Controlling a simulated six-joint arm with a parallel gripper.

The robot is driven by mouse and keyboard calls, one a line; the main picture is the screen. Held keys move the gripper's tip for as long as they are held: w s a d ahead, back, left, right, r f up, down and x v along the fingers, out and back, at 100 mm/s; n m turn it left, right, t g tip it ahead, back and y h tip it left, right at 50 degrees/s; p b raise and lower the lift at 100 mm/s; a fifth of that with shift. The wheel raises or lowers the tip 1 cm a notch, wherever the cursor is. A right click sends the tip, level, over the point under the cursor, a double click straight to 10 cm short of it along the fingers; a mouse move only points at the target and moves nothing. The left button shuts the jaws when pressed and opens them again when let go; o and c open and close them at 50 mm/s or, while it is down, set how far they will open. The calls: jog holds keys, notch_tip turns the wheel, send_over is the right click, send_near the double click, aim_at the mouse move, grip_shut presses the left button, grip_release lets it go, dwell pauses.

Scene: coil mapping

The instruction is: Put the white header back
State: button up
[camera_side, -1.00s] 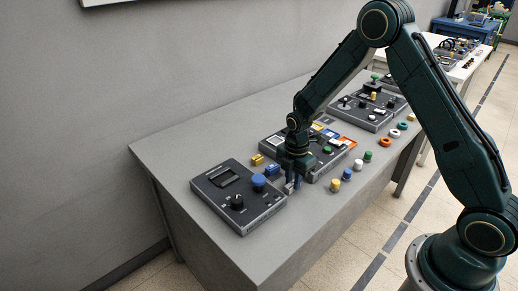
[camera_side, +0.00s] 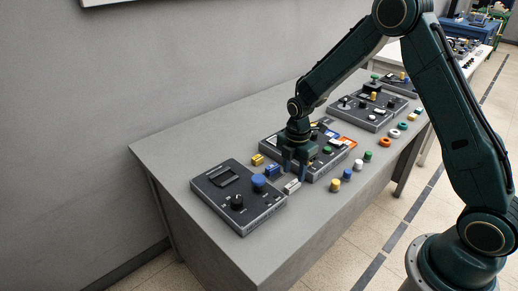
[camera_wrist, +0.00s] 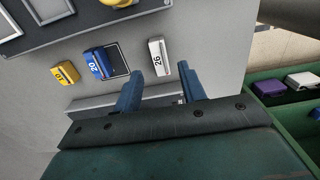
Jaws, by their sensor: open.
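The white header (camera_side: 292,187), marked 26 in the wrist view (camera_wrist: 158,58), sits on the grey tabletop between the left panel and the middle panel. A blue header (camera_side: 272,171), marked 20 (camera_wrist: 96,63), and a yellow header (camera_side: 257,159), marked 10 (camera_wrist: 65,74), stand in a row beside it. The blue one has a dark outlined patch next to it. My gripper (camera_side: 296,171) is open and empty, above and just to the back right of the white header. In the wrist view its blue fingertips (camera_wrist: 159,82) point toward the white header without enclosing it.
The left panel (camera_side: 215,193) has a blue button and a black knob. The middle panel (camera_side: 322,174) is under my gripper. A green tray (camera_wrist: 262,109) with purple and white pieces shows in the wrist view.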

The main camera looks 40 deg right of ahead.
aim_at(293, 184)
notch_tip(293, 184, up, 8)
dwell(0.4)
jog(key=shift+r, duration=0.1)
dwell(0.4)
jog(key=s+a+r+m+t, duration=0.25)
jog(key=s+r+m, duration=0.55)
jog(key=s+r, duration=0.45)
jog(key=s+a+r+m+t, duration=0.1)
jog(key=s+r+m+t, duration=0.2)
jog(key=s+m, duration=0.7)
jog(key=shift+s+r, duration=1.15)
jog(key=shift+s, duration=0.7)
jog(key=shift+a, duration=0.1)
